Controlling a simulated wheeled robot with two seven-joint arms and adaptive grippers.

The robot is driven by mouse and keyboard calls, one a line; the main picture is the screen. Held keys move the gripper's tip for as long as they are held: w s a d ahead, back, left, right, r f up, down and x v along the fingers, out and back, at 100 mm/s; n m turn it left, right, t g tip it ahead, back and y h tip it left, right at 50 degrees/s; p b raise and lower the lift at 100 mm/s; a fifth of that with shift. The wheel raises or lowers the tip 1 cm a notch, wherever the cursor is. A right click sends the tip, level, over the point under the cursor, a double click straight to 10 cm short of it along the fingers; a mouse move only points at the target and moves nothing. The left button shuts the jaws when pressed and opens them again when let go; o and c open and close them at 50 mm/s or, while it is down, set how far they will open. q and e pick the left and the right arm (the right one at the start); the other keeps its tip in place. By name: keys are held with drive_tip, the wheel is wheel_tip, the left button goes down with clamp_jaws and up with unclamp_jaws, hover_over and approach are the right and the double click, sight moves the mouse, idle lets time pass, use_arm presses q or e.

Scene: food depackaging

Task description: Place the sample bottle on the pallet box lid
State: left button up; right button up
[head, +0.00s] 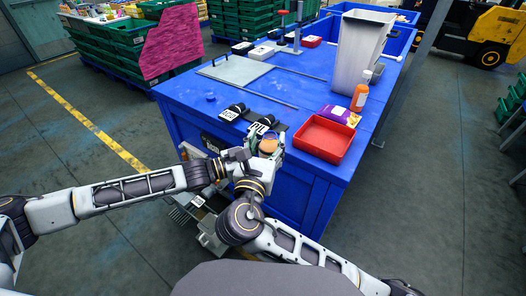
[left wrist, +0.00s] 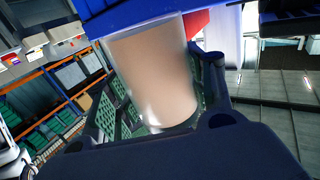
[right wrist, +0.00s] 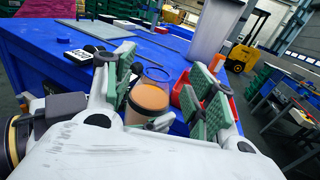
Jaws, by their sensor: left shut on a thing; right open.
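The sample bottle appears to be a clear cup-like container of tan-orange contents (head: 268,146), just off the front edge of the blue pallet box. My left gripper (head: 238,158) is shut on it; the container fills the space between the fingers in the left wrist view (left wrist: 155,75). My right gripper (right wrist: 168,70) is open, its green-padded fingers on either side of the container (right wrist: 148,102) in the right wrist view. I cannot tell whether they touch it. The blue pallet box lid (head: 290,92) is the flat top beyond the grippers.
On the lid are a red tray (head: 324,138), an orange bottle (head: 359,97), a purple packet (head: 338,115), black holders with white labels (head: 233,111), a grey plate (head: 235,69) and a tall grey bin (head: 360,50). Clear blue surface lies mid-lid. Green crates (head: 120,35) stand behind left.

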sight(269, 135)
drive_tip(key=shift+w+d, duration=0.2)
drive_tip(key=shift+w, duration=1)
drive_tip(key=shift+w+d, duration=0.2)
drive_tip(key=shift+w, duration=0.95)
drive_tip(key=c, duration=1.2)
use_arm(q)
drive_tip(key=o, duration=1.2)
drive_tip(key=shift+a, duration=0.15)
drive_tip(key=shift+v, duration=5.9)
